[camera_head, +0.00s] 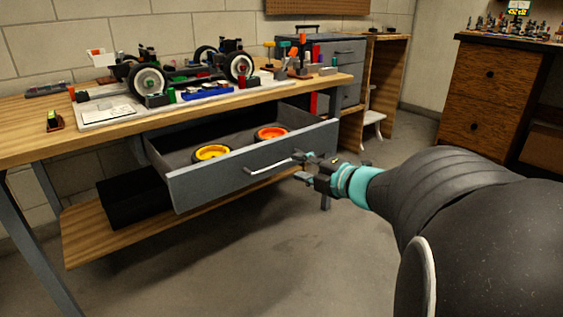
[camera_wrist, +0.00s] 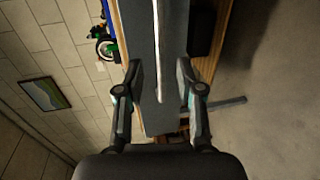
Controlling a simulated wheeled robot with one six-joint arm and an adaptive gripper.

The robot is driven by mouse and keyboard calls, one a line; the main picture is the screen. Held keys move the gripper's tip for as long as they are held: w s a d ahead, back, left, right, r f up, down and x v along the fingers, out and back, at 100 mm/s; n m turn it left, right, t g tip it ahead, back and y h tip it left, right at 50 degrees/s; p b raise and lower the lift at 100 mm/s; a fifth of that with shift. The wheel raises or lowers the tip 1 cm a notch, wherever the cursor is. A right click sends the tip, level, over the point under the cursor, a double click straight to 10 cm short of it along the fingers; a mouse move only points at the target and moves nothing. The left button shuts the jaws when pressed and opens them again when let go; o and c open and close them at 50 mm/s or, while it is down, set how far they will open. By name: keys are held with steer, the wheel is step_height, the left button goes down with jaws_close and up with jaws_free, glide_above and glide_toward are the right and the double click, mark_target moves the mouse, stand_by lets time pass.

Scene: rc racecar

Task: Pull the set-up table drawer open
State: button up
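The grey set-up table drawer (camera_head: 255,165) stands pulled out from under the wooden table top (camera_head: 32,130). A yellow-rimmed wheel (camera_head: 212,153) and an orange-rimmed wheel (camera_head: 271,133) lie inside it. A silver bar handle (camera_head: 270,169) runs along its front. My gripper (camera_head: 302,167) is at the right end of the handle. In the wrist view, the handle (camera_wrist: 159,50) lies between the two spread fingers of my gripper (camera_wrist: 160,75), with a gap on both sides. The gripper is open and does not appear to touch the handle.
An RC car chassis (camera_head: 190,76) and small parts stand on the table top. A black bin (camera_head: 133,196) sits on the lower shelf (camera_head: 105,240). A grey cabinet (camera_head: 349,55) stands behind right, a wooden drawer unit (camera_head: 487,100) far right. The floor before the drawer is clear.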

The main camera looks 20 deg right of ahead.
steer(key=v, duration=0.5)
steer(key=shift+s, duration=0.3)
step_height(320, 180, up, 6)
steer(key=d+m+g+h+p, duration=0.15)
steer(key=m+h+p, duration=0.35)
steer(key=m+h, duration=0.65)
steer(key=s+a+f+m+g+y+p, duration=0.2)
steer(key=s+a+f+m+g+y, duration=0.1)
steer(key=s+a, duration=0.4)
steer(key=s+a+f+m+g+y+p, duration=0.2)
steer(key=s+a+f+m+g+y, duration=0.1)
steer(key=s+a+m, duration=0.4)
steer(key=s+g, duration=0.1)
steer(key=s, duration=0.2)
steer(key=shift+a+f+g+y, duration=0.25)
steer(key=shift+a+g+y, duration=0.1)
steer(key=shift+a, duration=0.05)
